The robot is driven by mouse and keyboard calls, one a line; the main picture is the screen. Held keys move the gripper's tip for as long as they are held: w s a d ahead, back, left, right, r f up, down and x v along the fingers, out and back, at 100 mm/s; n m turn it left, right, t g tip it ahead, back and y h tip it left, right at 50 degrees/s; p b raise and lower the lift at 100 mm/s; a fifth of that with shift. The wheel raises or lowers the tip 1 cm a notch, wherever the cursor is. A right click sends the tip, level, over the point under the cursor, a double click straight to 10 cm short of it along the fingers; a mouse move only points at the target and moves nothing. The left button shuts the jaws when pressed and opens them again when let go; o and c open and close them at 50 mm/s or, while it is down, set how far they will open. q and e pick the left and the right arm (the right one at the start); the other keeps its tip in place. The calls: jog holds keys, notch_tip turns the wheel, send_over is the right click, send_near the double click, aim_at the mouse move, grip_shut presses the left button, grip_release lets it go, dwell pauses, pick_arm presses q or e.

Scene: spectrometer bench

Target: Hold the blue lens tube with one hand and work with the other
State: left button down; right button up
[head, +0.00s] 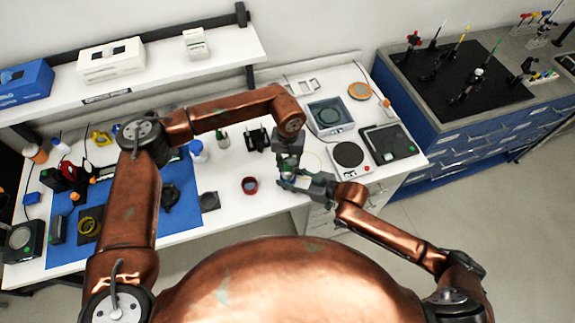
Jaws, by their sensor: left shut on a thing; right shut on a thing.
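My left gripper (288,166) points down near the front right of the white bench. My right gripper (289,182) reaches in from the right just below it, and the two nearly meet. A small bluish piece, apparently the blue lens tube (287,174), shows between them, mostly hidden by the fingers. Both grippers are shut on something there. I cannot make out where one grip ends and the other begins, or the tube's exact tilt.
A round-topped plate device (349,155) and a black-topped scale (389,143) stand to the right. A blue mat (180,220) with several parts lies left. A shelf (170,70) overhangs the back.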

pick_arm(q)
jog(key=shift+f, duration=0.25)
jog(key=shift+f, duration=0.35)
jog(key=shift+f, duration=0.1)
jog(key=shift+r, duration=0.9)
